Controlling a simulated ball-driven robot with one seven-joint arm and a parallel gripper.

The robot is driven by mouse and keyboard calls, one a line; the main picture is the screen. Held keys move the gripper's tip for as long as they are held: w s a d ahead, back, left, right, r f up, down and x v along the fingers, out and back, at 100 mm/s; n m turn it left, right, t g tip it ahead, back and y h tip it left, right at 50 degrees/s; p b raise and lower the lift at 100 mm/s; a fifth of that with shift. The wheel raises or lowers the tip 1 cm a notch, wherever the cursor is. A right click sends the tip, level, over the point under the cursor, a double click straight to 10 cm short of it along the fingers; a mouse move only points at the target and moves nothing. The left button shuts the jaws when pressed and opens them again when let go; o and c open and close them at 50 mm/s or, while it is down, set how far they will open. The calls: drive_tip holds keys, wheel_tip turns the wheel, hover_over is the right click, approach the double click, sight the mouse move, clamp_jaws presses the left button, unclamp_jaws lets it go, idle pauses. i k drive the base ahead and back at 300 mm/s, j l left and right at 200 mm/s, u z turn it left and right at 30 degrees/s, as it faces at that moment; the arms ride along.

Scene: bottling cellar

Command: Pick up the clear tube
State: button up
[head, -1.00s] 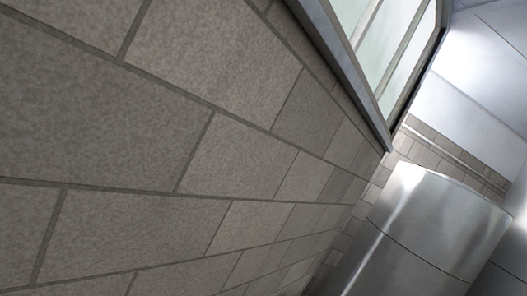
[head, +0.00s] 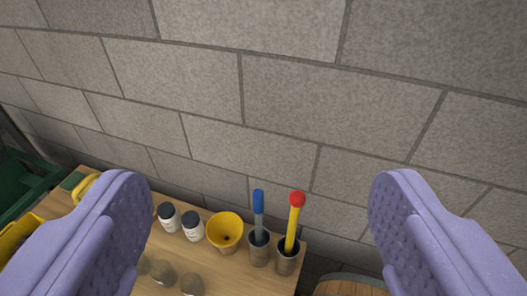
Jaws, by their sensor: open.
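A slim tube with a blue top (head: 259,205) and a greyish, see-through-looking shaft stands upright in a grey metal cup (head: 260,254) near the right end of a wooden bench. It is the only thing that looks like a clear tube; its lower end is hidden in the cup. My gripper (head: 260,185) shows as two purple, ridged fingers spread wide at the left and right of the picture. It is open, with nothing between the fingers touching them. The tube shows between them, farther off and lower.
A yellow stick with a red ball end (head: 294,222) leans in a second metal cup (head: 287,262), close right of the tube. A stone wall (head: 280,90) rises behind the bench (head: 225,278). A round wooden top (head: 350,286) is lower right.

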sight(258, 194)
drive_tip(key=k+l+z, duration=0.1)
drive_tip(key=k+z, duration=0.25)
drive_tip(key=k, duration=0.2)
drive_tip(key=k+l+z, duration=0.3)
drive_tip(key=k, duration=0.2)
drive_tip(key=j, duration=0.1)
